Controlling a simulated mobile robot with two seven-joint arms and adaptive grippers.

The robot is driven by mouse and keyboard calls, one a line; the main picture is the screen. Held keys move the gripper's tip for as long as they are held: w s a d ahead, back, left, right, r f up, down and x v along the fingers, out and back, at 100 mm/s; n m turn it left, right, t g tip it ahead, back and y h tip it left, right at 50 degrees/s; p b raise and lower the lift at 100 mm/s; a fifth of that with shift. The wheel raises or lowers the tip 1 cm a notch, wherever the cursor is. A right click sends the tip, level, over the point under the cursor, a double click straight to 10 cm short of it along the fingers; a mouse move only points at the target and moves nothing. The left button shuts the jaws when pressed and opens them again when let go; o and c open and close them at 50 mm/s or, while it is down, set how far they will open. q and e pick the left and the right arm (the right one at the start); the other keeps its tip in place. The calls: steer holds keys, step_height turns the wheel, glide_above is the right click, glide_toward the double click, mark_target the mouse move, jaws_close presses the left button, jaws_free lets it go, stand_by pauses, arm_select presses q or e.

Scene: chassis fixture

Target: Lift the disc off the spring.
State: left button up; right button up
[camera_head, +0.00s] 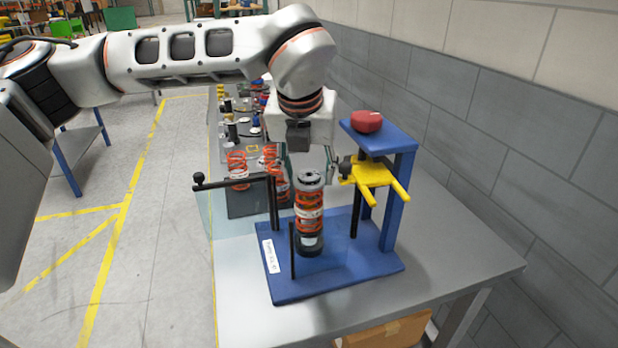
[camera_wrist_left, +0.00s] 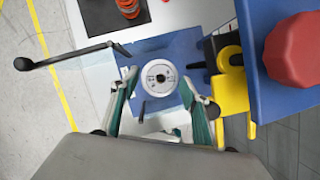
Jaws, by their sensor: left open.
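The disc (camera_head: 311,178) is a dark-rimmed round cap on top of the upright orange spring (camera_head: 309,210), which stands on the blue fixture's base. In the left wrist view the disc (camera_wrist_left: 158,77) looks pale, with a dark centre hole. My left gripper (camera_head: 308,168) is above the spring, pointing down. In the left wrist view its open fingers (camera_wrist_left: 159,80) lie on either side of the disc, with gaps visible; I cannot tell their exact height against it. The disc covers most of the spring in that view. My right gripper is not in view.
A yellow fork (camera_head: 374,174) and a blue post with a red knob (camera_head: 367,121) stand close to the right. A black lever (camera_head: 232,184) reaches out to the left. More orange springs (camera_head: 238,170) stand behind. The table's front right is clear.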

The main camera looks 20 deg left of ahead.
mark_target(308, 177)
arm_select(q)
steer(key=c, duration=0.8)
steer(key=shift+c, duration=0.2)
step_height(308, 177, up, 20)
steer(key=p, duration=0.1)
